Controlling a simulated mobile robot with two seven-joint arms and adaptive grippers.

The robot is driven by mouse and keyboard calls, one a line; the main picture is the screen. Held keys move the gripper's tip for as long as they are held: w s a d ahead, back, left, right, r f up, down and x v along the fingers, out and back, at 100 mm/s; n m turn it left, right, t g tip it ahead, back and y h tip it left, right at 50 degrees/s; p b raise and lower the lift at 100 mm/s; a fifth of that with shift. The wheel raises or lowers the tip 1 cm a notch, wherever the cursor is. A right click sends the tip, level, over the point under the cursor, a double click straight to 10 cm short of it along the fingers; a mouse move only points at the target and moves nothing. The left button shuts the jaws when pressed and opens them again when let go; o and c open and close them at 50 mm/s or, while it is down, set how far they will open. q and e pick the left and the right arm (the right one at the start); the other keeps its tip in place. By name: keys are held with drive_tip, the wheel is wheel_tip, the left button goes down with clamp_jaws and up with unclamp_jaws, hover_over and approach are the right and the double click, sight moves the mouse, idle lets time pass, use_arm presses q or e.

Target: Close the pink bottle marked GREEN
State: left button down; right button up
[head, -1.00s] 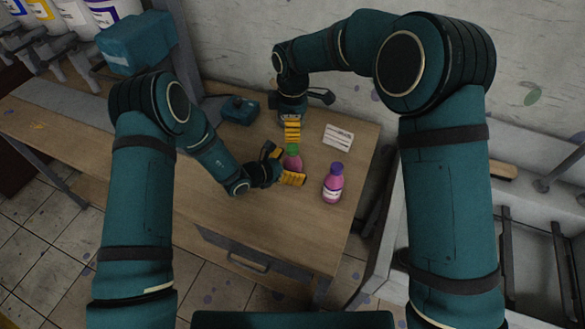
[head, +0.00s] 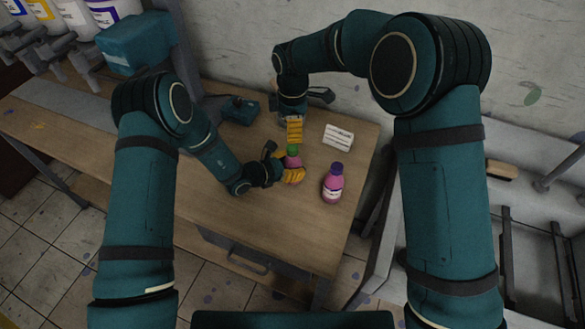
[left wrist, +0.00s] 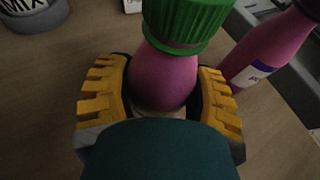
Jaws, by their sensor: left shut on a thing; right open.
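The pink bottle (head: 291,162) with a green cap (head: 292,149) stands upright on the wooden table. In the left wrist view the pink body (left wrist: 165,80) sits between yellow fingers, with the green cap (left wrist: 186,24) on top; I cannot tell how tight the cap is. My left gripper (head: 293,175) is shut around the bottle's body, and its fingers show on both sides in the left wrist view (left wrist: 160,98). My right gripper (head: 294,137) is open, pointing down just above or behind the cap; I cannot tell if it touches. The bottle's label is hidden.
A second pink bottle with a purple cap (head: 332,184) stands close on the right, also in the left wrist view (left wrist: 270,50). A white card (head: 338,136) is behind it. A small teal device (head: 240,109) is at the back left. The table's front left is clear.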

sight(292, 147)
drive_tip(key=n, duration=0.5)
drive_tip(key=shift+s+f+n, duration=0.2)
drive_tip(key=shift+f+n, duration=0.05)
drive_tip(key=shift+n, duration=0.05)
drive_tip(key=n, duration=0.4)
drive_tip(key=shift+w+r, duration=0.1)
drive_tip(key=shift+r, duration=0.05)
drive_tip(key=shift+w+r+n, duration=0.15)
drive_tip(key=shift+r+n, duration=0.05)
drive_tip(key=shift+n, duration=1.2)
drive_tip(key=shift+f, duration=4)
